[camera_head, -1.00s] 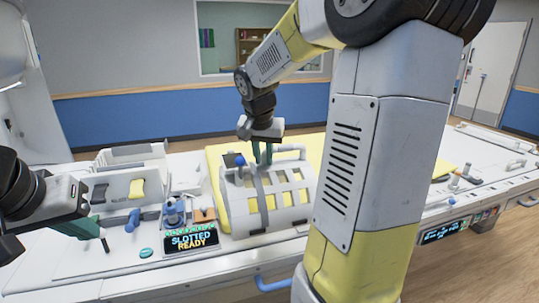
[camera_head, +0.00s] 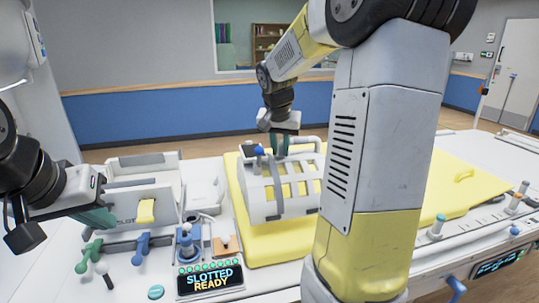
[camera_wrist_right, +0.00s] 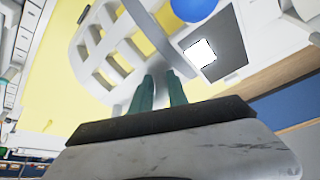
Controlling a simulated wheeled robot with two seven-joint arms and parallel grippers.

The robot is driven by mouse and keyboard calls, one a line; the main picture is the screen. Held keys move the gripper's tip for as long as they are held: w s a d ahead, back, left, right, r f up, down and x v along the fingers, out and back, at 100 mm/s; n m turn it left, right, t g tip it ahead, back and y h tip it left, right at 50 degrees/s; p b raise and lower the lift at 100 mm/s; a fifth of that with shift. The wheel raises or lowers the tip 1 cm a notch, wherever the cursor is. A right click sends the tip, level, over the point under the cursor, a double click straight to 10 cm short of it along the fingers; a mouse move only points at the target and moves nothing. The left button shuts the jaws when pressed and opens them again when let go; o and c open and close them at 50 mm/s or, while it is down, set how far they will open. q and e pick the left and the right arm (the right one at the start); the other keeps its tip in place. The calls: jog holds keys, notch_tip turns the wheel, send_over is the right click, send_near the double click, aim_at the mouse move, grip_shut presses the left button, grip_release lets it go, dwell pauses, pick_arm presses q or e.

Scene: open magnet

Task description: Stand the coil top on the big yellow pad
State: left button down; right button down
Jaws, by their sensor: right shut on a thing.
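The coil top (camera_head: 258,200) is a white curved shell with slots and a handle bar on top. In the head view it is upright over the big yellow pad (camera_head: 262,249), whose front part shows bare. I cannot tell whether its lower edge touches the pad. My right gripper (camera_head: 279,147) is shut on the coil top at its upper part. In the right wrist view the teal fingers (camera_wrist_right: 161,88) meet the white shell, with yellow beyond. My left gripper (camera_head: 98,218) is at the far left, away from the coil top; its jaw gap is not clear.
A display reading "SLOTTED READY" (camera_head: 210,279) stands front left of the pad. Blue (camera_head: 142,243) and green (camera_head: 88,252) pegs and a white rack with a yellow tab (camera_head: 146,211) are on the left. My right arm hides the pad's middle.

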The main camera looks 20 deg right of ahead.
jog(key=w+d, duration=0.2)
jog(key=w, duration=0.1)
jog(key=w+d, duration=0.2)
jog(key=w, duration=0.1)
jog(key=w+d+f, duration=0.1)
jog(key=w+d, duration=0.1)
jog(key=w, duration=0.2)
jog(key=shift+f, duration=1.7)
jog(key=c, duration=1.3)
grip_release()
jog(key=shift+s+f, duration=0.1)
jog(key=shift+f, duration=0.05)
